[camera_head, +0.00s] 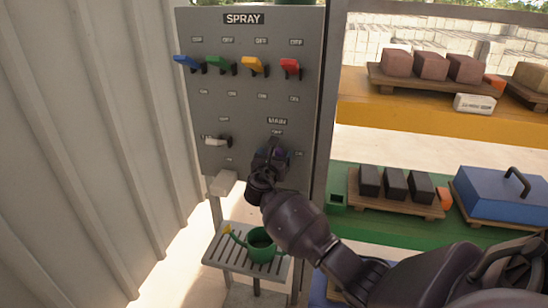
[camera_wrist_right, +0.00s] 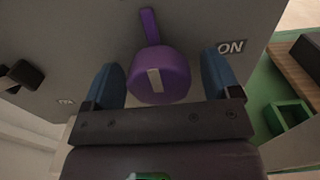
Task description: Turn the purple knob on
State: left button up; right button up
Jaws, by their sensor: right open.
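The purple knob (camera_wrist_right: 159,76) is on the grey panel (camera_head: 255,100), under the MAIN label. In the right wrist view it is a round purple dial with a pale mark and a purple tab sticking out from its top. The ON label (camera_wrist_right: 231,47) is to its right. My right gripper (camera_wrist_right: 165,85) is open, with one blue finger on each side of the knob and a gap visible beside each. In the head view my right gripper (camera_head: 268,160) is at the panel and hides most of the knob. My left gripper is not in view.
Blue (camera_head: 186,62), green (camera_head: 219,64), yellow (camera_head: 252,66) and red (camera_head: 289,68) levers line the panel's top. A white lever (camera_head: 217,141) is left of my gripper. A green watering can (camera_head: 261,247) stands on a slatted shelf below. Shelves with blocks are at right.

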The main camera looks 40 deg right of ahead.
jog(key=c, duration=0.9)
